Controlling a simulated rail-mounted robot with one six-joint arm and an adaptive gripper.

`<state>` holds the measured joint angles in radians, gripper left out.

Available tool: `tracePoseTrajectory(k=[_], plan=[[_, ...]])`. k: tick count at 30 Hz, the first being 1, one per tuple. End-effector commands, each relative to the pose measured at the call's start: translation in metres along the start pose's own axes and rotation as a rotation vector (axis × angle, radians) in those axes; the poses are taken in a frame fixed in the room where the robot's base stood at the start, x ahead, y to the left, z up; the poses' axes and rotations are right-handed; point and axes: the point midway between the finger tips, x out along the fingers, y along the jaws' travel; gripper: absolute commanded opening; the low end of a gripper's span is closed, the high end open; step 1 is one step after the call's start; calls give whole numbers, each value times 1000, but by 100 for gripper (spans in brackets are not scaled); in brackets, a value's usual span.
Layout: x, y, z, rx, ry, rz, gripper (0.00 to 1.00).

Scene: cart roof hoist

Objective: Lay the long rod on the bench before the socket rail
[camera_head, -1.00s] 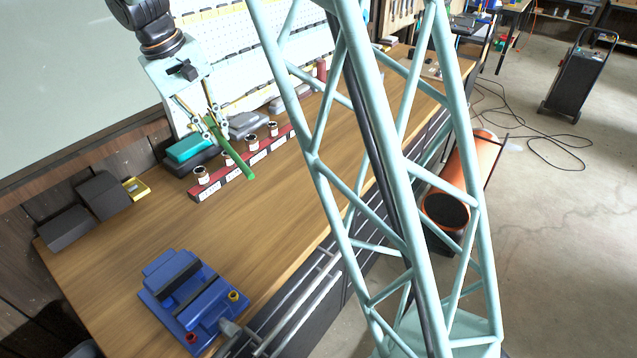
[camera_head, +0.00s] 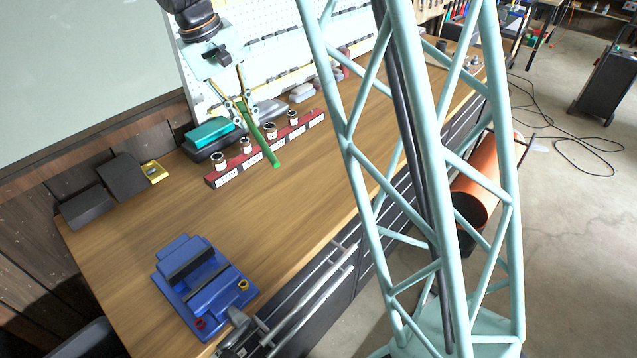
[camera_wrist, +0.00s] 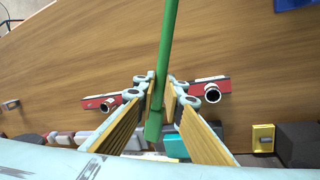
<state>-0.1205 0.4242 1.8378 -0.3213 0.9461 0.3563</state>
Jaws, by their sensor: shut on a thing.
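The long green rod (camera_head: 270,149) is held in my gripper (camera_head: 246,112) in the head view. It slants down, its lower end in front of the socket rail (camera_head: 232,175), low over or at the bench; contact cannot be told. The rail is red with white labels and several metal sockets. In the wrist view, the rod (camera_wrist: 168,40) passes between the fingers of my gripper (camera_wrist: 162,92), which are shut on it. The rail (camera_wrist: 213,86) shows on both sides, its middle hidden by fingers and rod. The wooden bench (camera_head: 180,215) has bare surface before the rail.
A blue vise (camera_head: 205,290) stands at the bench's near end. Dark boxes (camera_head: 123,177) and a small yellow tray (camera_head: 154,171) lie at left. A teal box (camera_head: 209,131) sits behind the rail. A pegboard (camera_head: 275,60) rises behind. Bare wood lies between rail and vise.

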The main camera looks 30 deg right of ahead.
Motion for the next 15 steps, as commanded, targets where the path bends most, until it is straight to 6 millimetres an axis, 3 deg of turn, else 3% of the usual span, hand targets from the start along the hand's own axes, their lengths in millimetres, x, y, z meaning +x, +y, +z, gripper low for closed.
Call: tracePoseTrajectory(k=[8, 15], plan=[[25, 5, 25, 164, -47, 1, 0], [56, 12, 63, 400, -112, 2, 0]])
